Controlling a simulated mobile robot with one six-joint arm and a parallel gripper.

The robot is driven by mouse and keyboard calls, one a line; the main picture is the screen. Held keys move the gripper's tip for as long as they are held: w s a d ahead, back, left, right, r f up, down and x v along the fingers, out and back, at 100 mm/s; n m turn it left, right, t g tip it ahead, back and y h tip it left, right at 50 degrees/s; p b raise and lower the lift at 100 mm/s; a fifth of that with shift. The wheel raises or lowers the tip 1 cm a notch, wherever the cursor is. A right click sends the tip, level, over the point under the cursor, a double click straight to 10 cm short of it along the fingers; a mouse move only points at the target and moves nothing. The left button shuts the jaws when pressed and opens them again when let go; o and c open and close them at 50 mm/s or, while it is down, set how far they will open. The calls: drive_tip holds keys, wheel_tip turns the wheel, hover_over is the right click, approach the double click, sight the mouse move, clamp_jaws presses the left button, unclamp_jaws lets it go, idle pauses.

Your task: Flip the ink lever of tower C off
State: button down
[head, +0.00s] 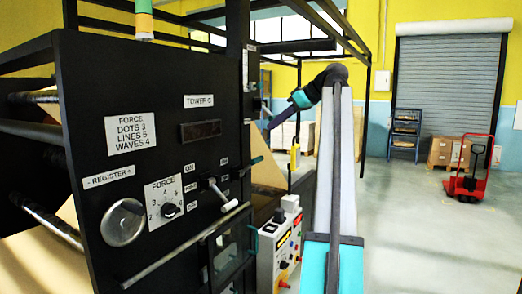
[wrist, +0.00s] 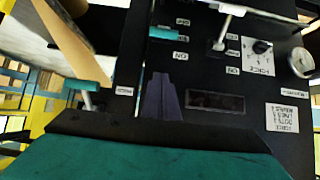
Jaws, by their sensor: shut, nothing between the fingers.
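The black panel of tower C, with its name label (head: 198,101), fills the left of the head view. A white-handled lever (head: 222,195) sticks out of it, also seen in the wrist view (wrist: 226,28). A teal-handled lever (head: 250,163) sits to its right; a teal handle also shows in the wrist view (wrist: 164,33). Another teal-handled lever (head: 264,106) is higher, near the panel's right edge. Which one is the ink lever cannot be read. My gripper (head: 271,125) is shut and empty, in front of the panel's upper right; its fingers show in the wrist view (wrist: 162,84).
A force dial (head: 168,206), a round register knob (head: 124,222) and a long bar (head: 185,245) are on the panel. A control box (head: 279,245) with buttons stands right of it. The floor on the right is open, with a red pallet jack (head: 469,180) far back.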

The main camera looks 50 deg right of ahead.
hover_over(259, 160)
drive_tip(key=f, duration=0.4)
drive_tip(key=w+f, duration=0.1)
drive_tip(key=shift+f, duration=0.4)
drive_tip(key=shift+w+f, duration=0.1)
drive_tip(key=shift+f, duration=0.25)
drive_tip(key=shift+s+d+f+p, duration=0.1)
drive_tip(key=shift+s+f+p, duration=0.2)
drive_tip(key=shift+f, duration=0.25)
drive_tip(key=shift+s+d+f+p, duration=0.1)
drive_tip(key=shift+s+f+p, duration=0.15)
drive_tip(key=shift+f, duration=0.3)
drive_tip(key=shift+s+f, duration=0.2)
drive_tip(key=shift+f, duration=0.35)
drive_tip(key=shift+f, duration=0.1)
